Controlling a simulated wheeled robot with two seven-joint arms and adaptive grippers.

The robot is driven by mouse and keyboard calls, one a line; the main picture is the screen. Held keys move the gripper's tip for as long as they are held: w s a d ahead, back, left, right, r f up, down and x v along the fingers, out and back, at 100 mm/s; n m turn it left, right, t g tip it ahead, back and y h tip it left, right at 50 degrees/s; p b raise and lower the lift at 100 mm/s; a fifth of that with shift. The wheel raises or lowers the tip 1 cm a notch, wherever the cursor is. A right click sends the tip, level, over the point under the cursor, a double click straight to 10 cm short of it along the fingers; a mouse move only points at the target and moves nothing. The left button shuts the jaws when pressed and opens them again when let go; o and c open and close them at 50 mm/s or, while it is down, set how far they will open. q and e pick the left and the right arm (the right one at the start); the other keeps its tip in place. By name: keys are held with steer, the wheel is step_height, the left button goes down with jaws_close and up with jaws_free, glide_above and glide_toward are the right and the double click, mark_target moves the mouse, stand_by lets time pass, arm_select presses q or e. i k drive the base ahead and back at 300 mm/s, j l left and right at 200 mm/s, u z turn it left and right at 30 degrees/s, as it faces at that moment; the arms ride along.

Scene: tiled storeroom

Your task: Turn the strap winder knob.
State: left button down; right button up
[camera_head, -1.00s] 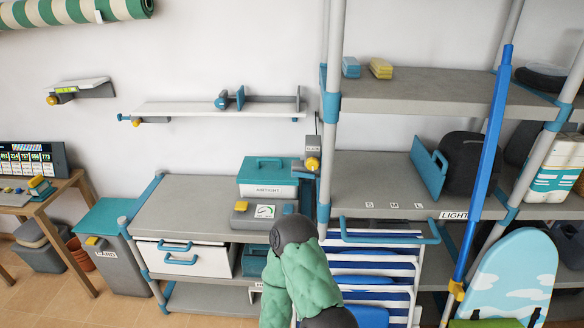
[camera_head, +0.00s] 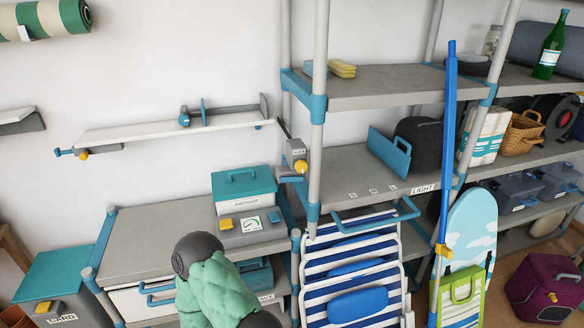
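A small grey box, which looks like the strap winder (camera_head: 295,150), is fixed to the left post of the tall shelf rack. Its round yellow knob (camera_head: 301,166) faces me. A small label sits above the knob, too small to read surely now. A dark strap or lever runs up from the box, and a teal part lies just below it. One of my arms, green-padded with a dark grey joint, rises at the bottom, well below the knob and apart from it. Neither gripper shows in the picture.
A low grey cabinet (camera_head: 150,240) carries a teal-lidded box (camera_head: 243,190) and a grey gauge box (camera_head: 246,228) left of the rack. A striped folding chair (camera_head: 350,265) and a blue pole (camera_head: 447,150) stand in front of the rack. A wall shelf (camera_head: 170,128) hangs at left.

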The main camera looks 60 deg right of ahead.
mark_target(301, 166)
steer(key=i+z, duration=0.25)
steer(key=z, duration=0.15)
steer(key=i+z, duration=0.25)
steer(key=z, duration=0.15)
steer(key=i+j+z, duration=0.2)
steer(key=z, duration=0.2)
